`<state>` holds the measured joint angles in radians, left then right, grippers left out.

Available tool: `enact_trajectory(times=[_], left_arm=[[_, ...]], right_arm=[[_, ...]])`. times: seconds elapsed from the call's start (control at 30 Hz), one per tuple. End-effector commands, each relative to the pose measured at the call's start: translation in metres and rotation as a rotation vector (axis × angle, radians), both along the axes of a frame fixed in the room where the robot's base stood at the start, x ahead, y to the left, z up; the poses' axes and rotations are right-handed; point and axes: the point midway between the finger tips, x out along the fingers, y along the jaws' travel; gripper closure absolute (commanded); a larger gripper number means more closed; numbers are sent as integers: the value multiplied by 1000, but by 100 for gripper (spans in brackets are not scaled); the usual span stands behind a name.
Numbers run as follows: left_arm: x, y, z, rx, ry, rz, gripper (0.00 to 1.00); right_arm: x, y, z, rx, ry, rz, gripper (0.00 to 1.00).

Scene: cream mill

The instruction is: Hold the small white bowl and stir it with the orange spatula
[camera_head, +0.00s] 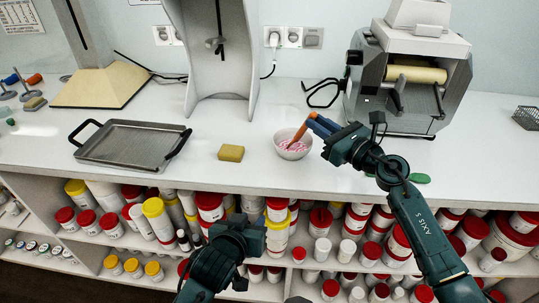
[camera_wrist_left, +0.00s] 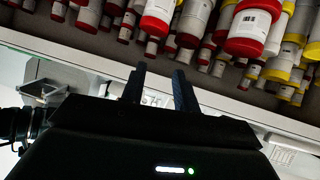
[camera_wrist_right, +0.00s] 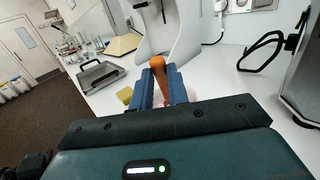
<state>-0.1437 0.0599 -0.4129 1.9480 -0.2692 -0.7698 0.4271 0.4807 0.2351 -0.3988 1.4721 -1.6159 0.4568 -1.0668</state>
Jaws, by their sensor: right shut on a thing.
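The small white bowl (camera_head: 281,146) stands on the white counter with pink and white contents in it. My right gripper (camera_head: 314,122) is shut on the orange spatula (camera_head: 301,131), which slants down into the bowl. In the right wrist view the spatula's handle (camera_wrist_right: 158,75) rises between the blue fingers, which hide most of the bowl. My left gripper (camera_head: 247,222) hangs low in front of the shelves, away from the bowl. In the left wrist view its two dark fingers (camera_wrist_left: 158,88) stand apart with nothing between them.
A yellow sponge (camera_head: 231,153) lies left of the bowl, and a metal tray (camera_head: 131,143) farther left. A roller mill (camera_head: 411,83) stands behind right. A green object (camera_head: 419,178) lies right of the bowl. Shelves below the counter hold several lidded jars (camera_head: 209,205).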

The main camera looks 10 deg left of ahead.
Motion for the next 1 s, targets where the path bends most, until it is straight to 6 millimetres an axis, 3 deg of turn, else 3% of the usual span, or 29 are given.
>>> enact_trajectory(times=[0.03, 0.2, 0.4, 0.67, 1.0], left_arm=[[20, -8, 22, -12, -27, 24, 70], [61, -22, 79, -52, -78, 114, 70], [82, -30, 118, -86, -117, 178, 70], [103, -31, 118, -91, -125, 194, 70], [161, -34, 95, -91, -125, 193, 70]], right_arm=[[0, 0, 0, 1, -1, 0, 100], [0, 0, 0, 1, -1, 0, 100], [0, 0, 0, 1, -1, 0, 100], [0, 0, 0, 1, -1, 0, 100], [0, 0, 0, 0, 0, 0, 100]])
